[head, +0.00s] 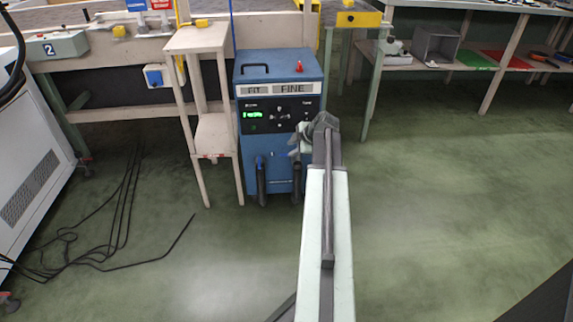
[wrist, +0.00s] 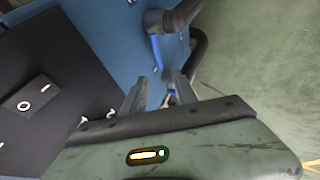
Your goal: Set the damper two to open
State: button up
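A blue machine (head: 280,70) stands in the middle of the head view, with a dark control panel (head: 279,114) and two dark hoses at its lower front. The left hose (head: 261,185) has a blue part at its top. No label marking damper two is readable on the machine. My gripper (head: 294,145) is at the machine's front, just below the panel. In the wrist view, my gripper (wrist: 160,90) has its two fingers apart. A small blue and white piece (wrist: 171,92) shows between the fingertips; I cannot tell whether they touch it. A dark hose (wrist: 175,18) is beyond.
A rocker switch (wrist: 30,103) sits on a black panel left of my gripper. A pale wooden stand (head: 212,130) is close to the machine's left. A box marked 2 (head: 55,45) is on the left bench. Black cables (head: 100,225) lie on the left floor; the right floor is clear.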

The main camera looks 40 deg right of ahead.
aim_at(282, 155)
jog(key=b+x, duration=0.6)
jog(key=x, duration=0.2)
jog(key=shift+a+r, duration=0.1)
jog(key=shift+r, duration=0.05)
grip_shut()
jog(key=shift+s, duration=0.1)
dwell(0.5)
dwell(0.5)
